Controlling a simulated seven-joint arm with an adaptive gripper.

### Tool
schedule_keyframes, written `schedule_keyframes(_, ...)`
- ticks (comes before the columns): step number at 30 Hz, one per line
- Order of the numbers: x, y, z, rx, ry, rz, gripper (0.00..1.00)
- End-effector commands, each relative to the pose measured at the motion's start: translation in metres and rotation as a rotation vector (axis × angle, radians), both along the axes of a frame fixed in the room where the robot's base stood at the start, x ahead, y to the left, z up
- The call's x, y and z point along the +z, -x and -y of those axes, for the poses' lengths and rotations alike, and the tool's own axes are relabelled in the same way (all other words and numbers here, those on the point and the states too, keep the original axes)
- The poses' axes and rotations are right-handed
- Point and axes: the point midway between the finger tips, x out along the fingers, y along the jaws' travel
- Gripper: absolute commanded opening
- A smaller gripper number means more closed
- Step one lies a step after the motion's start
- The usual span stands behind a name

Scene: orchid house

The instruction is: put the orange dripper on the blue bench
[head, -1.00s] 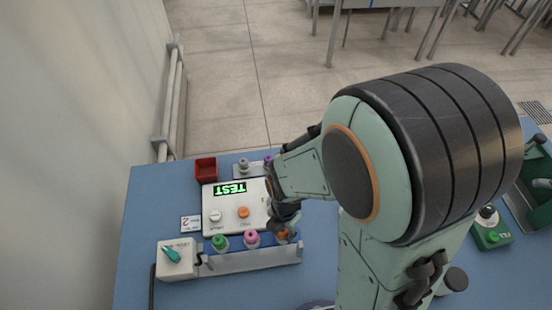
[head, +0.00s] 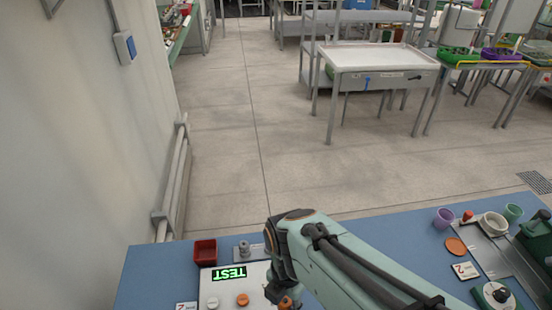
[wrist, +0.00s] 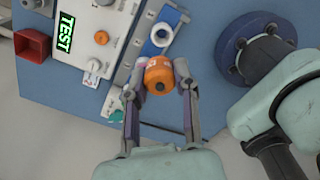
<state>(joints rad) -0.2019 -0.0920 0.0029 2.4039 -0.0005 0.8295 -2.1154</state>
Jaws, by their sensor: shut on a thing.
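In the head view, my gripper (head: 283,297) is at the bottom edge, with a bit of the orange dripper (head: 286,302) showing. The blue bench (head: 150,270) runs along the bottom of the head view and shows in the wrist view (wrist: 80,83).
A panel with a green TEST display (head: 229,273) and an orange knob (head: 243,300) is left of my gripper. A red box (head: 205,252) stands behind it.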

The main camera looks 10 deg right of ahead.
Motion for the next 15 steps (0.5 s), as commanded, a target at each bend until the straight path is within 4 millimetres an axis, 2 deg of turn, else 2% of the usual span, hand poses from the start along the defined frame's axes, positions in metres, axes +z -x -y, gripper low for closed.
schedule_keyframes(5,0.014,-0.028,-0.003,-0.087,0.001,-0.001,0.09)
schedule_keyframes(7,0.014,-0.047,0.003,-0.162,0.001,-0.002,0.09)
schedule_keyframes(11,0.008,-0.072,0.03,-0.318,0.001,-0.004,0.09)
schedule_keyframes(15,-0.003,-0.093,0.074,-0.509,-0.001,-0.004,0.09)
